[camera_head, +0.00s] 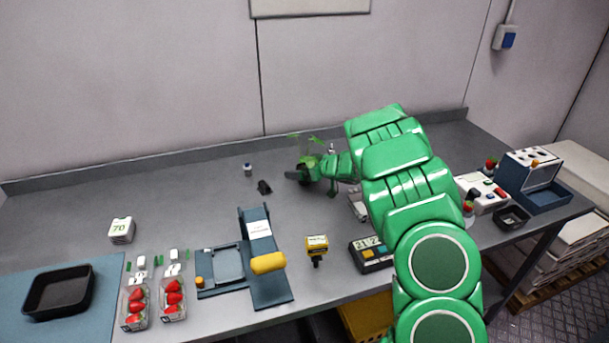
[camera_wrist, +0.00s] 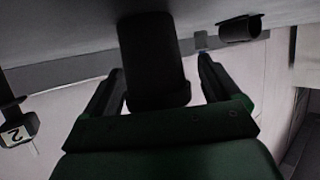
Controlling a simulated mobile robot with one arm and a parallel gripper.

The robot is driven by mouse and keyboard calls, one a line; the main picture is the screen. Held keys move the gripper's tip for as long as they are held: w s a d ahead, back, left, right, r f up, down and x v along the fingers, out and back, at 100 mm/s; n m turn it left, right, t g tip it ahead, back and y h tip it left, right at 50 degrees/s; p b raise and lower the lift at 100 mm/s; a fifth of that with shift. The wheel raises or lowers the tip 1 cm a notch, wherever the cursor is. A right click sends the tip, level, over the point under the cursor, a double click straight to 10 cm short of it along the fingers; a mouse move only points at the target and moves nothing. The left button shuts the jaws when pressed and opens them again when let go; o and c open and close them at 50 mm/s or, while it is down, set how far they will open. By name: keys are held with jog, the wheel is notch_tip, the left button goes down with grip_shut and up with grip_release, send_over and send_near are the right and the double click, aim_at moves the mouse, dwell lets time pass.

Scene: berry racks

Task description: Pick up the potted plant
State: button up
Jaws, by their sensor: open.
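The potted plant (camera_head: 311,140) stands toward the back of the grey bench, with thin green leaves showing above my gripper. Its pot is mostly hidden by my gripper in the head view. My gripper (camera_head: 300,175) is at the plant, low over the bench, coming from the right. In the wrist view, which looks upside down, a dark tapered shape that looks like the pot (camera_wrist: 155,60) stands between the two open fingers of my gripper (camera_wrist: 158,78). A gap shows on each side of it. The leaves are hidden there.
A small bottle (camera_head: 248,169) and a small dark cylinder (camera_head: 264,187) lie left of the plant. In front are a blue-grey stand (camera_head: 270,290), a yellow handheld device (camera_head: 317,242) and a display box (camera_head: 371,254). Strawberry punnets (camera_head: 173,299) and a black tray (camera_head: 58,291) are at left.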

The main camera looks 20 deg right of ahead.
aim_at(300, 165)
jog(key=shift+w, duration=0.1)
jog(key=shift+c, duration=0.5)
jog(key=c, duration=1)
jog(key=shift+r, duration=0.1)
jog(key=shift+r, duration=0.35)
notch_tip(300, 165, up, 2)
jog(key=shift+r, duration=0.1)
jog(key=s+r, duration=0.3)
jog(key=s, duration=0.1)
jog(key=s+a+r, duration=0.1)
jog(key=s+r, duration=0.2)
jog(key=s, duration=0.2)
jog(key=s+a+r, duration=0.1)
jog(key=s+r, duration=0.3)
jog(key=s, duration=0.1)
